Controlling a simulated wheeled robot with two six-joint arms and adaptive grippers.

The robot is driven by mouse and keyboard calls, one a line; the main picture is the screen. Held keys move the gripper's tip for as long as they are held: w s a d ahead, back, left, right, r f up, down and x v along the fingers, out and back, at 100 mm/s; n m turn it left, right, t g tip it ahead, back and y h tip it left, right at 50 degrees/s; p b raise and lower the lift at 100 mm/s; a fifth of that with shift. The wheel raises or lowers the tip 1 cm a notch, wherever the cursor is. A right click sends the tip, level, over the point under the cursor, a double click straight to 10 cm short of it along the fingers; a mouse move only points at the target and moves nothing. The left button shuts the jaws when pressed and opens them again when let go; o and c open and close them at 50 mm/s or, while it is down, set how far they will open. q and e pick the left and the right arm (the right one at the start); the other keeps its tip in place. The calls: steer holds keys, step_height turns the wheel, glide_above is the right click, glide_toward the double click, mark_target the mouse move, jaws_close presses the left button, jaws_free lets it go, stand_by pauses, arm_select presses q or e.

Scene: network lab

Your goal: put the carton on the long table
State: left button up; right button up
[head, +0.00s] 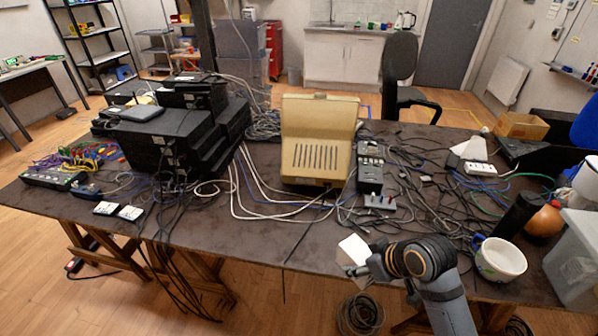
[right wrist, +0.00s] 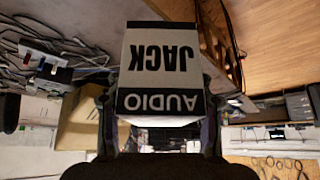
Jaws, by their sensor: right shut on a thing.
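The carton (head: 352,250) is a small white box in the head view, seen near the front edge of the long table (head: 262,232). In the right wrist view the carton (right wrist: 162,72) fills the middle, with black bands and the words "AUDIO JACK" upside down. My right gripper (head: 362,264) is shut on the carton, with one finger on each side of it. The carton looks tilted in the head view. I cannot tell how high it is above the tabletop. My left gripper is not in view.
A white mug (head: 500,260) and a grey bin (head: 577,262) stand at the right. Bare tabletop shows left of the carton.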

steer(key=shift+f, duration=0.2)
steer(key=shift+w, duration=0.1)
steer(key=w+f, duration=0.3)
steer(key=w, duration=0.1)
steer(key=w+f, duration=0.3)
steer(key=w, duration=0.2)
steer(key=w+f+p, duration=0.1)
steer(key=w+f, duration=0.2)
steer(key=w, duration=0.1)
steer(key=shift+w+a+f, duration=0.25)
steer(key=shift+a, duration=0.05)
step_height(320, 180, down, 3)
steer(key=shift+w+f, duration=0.15)
steer(key=shift+f, duration=0.15)
steer(key=o, duration=1.4)
